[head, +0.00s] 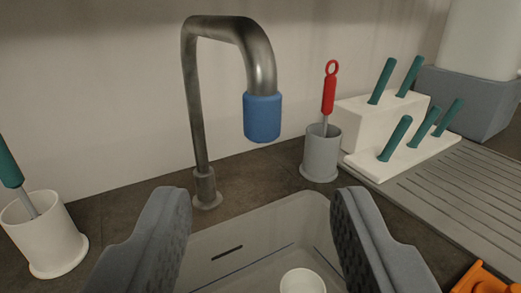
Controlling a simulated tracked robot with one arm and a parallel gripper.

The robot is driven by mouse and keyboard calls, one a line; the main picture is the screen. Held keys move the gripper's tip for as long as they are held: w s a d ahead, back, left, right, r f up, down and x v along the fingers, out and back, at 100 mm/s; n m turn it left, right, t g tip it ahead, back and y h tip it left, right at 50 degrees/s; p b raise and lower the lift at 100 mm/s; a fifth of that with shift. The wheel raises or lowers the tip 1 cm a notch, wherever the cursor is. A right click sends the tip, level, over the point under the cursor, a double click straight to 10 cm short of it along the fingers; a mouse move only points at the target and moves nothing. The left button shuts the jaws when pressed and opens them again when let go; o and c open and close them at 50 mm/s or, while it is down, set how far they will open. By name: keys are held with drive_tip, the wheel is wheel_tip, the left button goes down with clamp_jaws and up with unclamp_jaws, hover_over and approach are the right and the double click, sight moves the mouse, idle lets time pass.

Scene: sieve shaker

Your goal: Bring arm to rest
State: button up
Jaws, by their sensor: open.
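My gripper (260,225) is in the lower middle of the head view. Its two dark grey fingers are wide apart with nothing between them. It is over the near part of a grey sink basin (225,245). A small white cup (302,281) shows in the basin at the bottom edge, partly cut off. Most of my arm is out of view.
A metal faucet (191,100) with a blue tip (262,117) rises behind the sink. A grey cup (321,155) holds a red-handled tool (329,95). A white holder (385,115) with several green handles stands right, by a ribbed drainboard (455,190). A white cup (42,235) stands left.

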wheel_tip(320, 180, up, 20)
drive_tip(key=s+g+y+p, duration=0.1)
drive_tip(key=s+p, duration=0.1)
drive_tip(key=p, duration=0.1)
drive_tip(key=s+d+r+p, duration=0.1)
drive_tip(key=s+r, duration=0.4)
drive_tip(key=r, duration=0.2)
drive_tip(key=s+d+r+g+p, duration=0.1)
drive_tip(key=s+r, duration=0.4)
drive_tip(key=r, duration=0.3)
drive_tip(key=shift+s+r+g+h, duration=0.2)
drive_tip(key=shift+s+g+h, duration=0.05)
drive_tip(key=shift+g+h, duration=0.05)
drive_tip(key=shift+c, duration=1.1)
drive_tip(key=shift+f, duration=0.1)
